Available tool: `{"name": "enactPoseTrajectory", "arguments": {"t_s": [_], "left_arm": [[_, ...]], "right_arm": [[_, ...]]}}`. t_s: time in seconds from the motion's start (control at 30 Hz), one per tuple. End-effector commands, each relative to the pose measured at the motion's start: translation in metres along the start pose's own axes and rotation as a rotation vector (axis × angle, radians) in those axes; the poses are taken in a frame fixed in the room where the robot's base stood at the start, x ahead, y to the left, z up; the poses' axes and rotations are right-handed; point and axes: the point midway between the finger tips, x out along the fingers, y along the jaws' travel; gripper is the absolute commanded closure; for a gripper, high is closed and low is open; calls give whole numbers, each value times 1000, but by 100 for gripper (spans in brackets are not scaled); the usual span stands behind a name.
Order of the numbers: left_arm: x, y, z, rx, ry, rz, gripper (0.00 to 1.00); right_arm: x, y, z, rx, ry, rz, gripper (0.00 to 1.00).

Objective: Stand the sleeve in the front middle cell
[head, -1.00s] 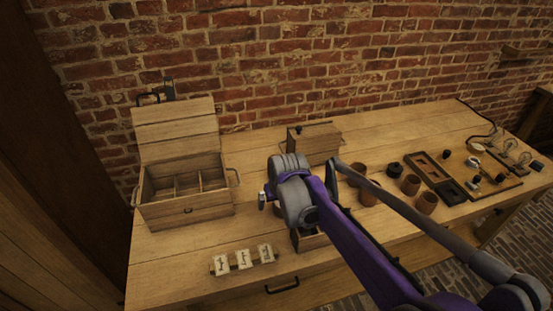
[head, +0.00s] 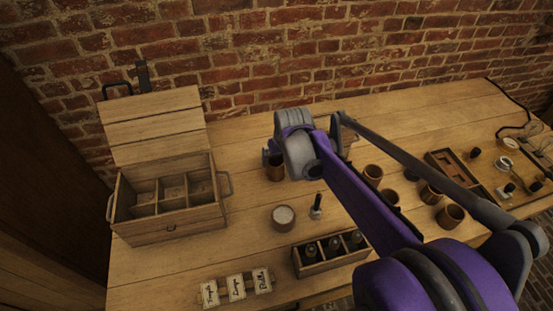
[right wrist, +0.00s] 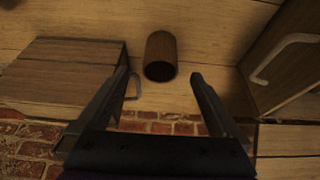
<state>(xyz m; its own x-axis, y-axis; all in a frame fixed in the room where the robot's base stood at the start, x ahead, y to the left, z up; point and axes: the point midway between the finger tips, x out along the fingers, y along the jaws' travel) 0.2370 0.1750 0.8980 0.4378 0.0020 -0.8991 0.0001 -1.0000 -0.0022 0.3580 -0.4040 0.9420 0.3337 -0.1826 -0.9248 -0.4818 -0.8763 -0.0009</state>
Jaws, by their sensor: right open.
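A brown, hollow, cylindrical sleeve (head: 277,170) stands upright on the bench, partly hidden by my right gripper in the head view. The right wrist view shows the sleeve (right wrist: 160,50) beyond the fingertips, its dark open mouth centred between them. My right gripper (head: 270,156) is open and empty near it; its fingers (right wrist: 160,76) are spread wider than the sleeve. The open wooden chest (head: 172,232), with its lid up and dividers forming cells, stands at the left; its front middle cell (head: 174,206) shows nothing standing in it. My left gripper is out of view.
A pale-topped round jar (head: 284,217) and a small upright tool (head: 316,207) stand before the sleeve. A rack (head: 335,263) of dark bottles and labelled cards (head: 237,288) lie in front. A closed wooden box (right wrist: 70,75) is near the fingers. Brown cups (head: 451,216) stand right.

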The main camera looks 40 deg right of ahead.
Motion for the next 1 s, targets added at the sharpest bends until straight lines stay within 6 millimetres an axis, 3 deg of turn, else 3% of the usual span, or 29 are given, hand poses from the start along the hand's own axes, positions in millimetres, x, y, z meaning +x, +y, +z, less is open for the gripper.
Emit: {"name": "enactPoseTrajectory", "arguments": {"t_s": [0.3, 0.57, 0.8, 1.0], "left_arm": [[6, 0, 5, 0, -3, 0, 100], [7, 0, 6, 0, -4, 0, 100], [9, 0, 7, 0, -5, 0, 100], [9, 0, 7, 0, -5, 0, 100]], "right_arm": [[46, 0, -1, -1, 0, 0, 0], [66, -1, -4, 0, 0, 0, 0], [99, -1, -9, 0, 0, 0, 0], [108, -1, -9, 0, 0, 0, 0]]}}
